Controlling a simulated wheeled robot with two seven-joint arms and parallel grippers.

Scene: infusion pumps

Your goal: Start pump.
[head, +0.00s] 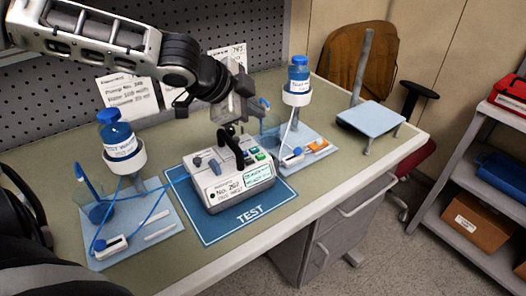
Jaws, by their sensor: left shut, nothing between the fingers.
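A light grey pump box labelled "No. 262" (222,190) stands on a blue mat marked "TEST" (250,215). Its top carries grey-blue knobs at the left, coloured buttons (256,155) at the right and a green-lettered display (257,174) in front. My left gripper (231,132) reaches in from the upper left and points down over the top of the pump. Its fingers are shut and empty. Dark parts overlap there, and I cannot tell whether the fingertips touch the pump. They hide part of its top. My right gripper is not in view.
Blue-capped bottles in stands rise at left (118,140) and right (298,75), with tubing and trays beside the pump. White note cards (128,95) stand at the back. A small raised platform (371,116) is at the far right. The front table strip is clear.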

